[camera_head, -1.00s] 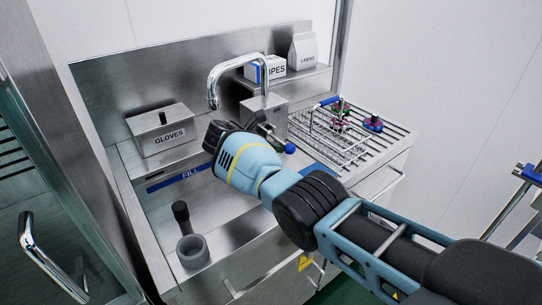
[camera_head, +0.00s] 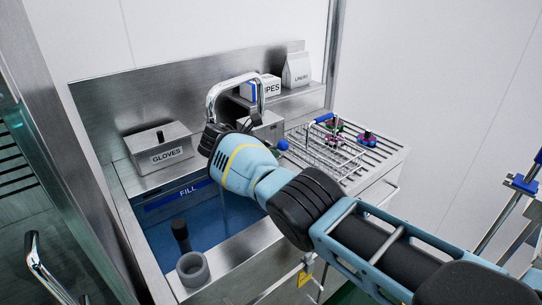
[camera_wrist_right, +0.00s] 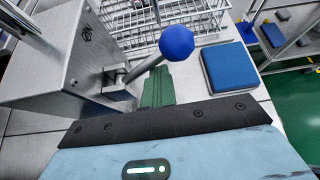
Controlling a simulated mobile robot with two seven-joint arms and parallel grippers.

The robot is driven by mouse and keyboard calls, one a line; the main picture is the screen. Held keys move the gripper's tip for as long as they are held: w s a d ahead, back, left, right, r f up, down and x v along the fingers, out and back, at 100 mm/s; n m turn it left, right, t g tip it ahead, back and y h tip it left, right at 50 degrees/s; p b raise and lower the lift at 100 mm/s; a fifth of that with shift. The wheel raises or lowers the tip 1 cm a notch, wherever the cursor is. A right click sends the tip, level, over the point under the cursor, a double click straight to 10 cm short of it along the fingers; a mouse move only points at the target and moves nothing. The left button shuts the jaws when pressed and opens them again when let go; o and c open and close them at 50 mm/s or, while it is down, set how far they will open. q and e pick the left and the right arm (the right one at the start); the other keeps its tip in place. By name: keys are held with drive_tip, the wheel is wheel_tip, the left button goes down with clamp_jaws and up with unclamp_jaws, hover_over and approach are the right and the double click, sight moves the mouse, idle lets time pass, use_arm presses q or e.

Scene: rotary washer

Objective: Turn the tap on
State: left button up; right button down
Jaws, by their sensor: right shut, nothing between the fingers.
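The chrome tap (camera_head: 235,82) arches over the sink from a steel block (camera_head: 268,125). Its lever ends in a blue ball knob (camera_head: 283,144), which also shows large in the right wrist view (camera_wrist_right: 177,42), tilted up from the side of the block. The basin holds blue water (camera_head: 185,222), and a faint vertical streak shows below my wrist. My right gripper (camera_wrist_right: 157,85) is shut and empty, its green fingertips just below the knob and lever; contact is unclear. In the head view my wrist hides part of the block and spout end. My left gripper is out of view.
A WIPES box (camera_head: 262,86) and a white packet (camera_head: 297,70) sit on the shelf. A wire rack (camera_head: 335,150) lies right, with a blue pad (camera_wrist_right: 229,68) near it.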

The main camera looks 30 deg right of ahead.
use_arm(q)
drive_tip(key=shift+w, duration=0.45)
use_arm(e)
drive_tip(key=shift+w+r, duration=0.15)
drive_tip(key=shift+r, duration=0.3)
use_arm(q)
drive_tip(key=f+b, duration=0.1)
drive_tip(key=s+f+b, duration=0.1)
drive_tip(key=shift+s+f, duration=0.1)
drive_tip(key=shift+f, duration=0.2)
use_arm(e)
drive_tip(key=s+a+r, duration=0.1)
drive_tip(key=s+a, duration=0.1)
drive_tip(key=a, duration=1.4)
drive_tip(key=shift+r, duration=0.35)
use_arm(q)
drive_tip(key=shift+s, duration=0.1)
use_arm(e)
drive_tip(key=shift+s, duration=0.1)
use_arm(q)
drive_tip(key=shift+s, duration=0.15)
use_arm(e)
drive_tip(key=shift+s+a+f, duration=0.1)
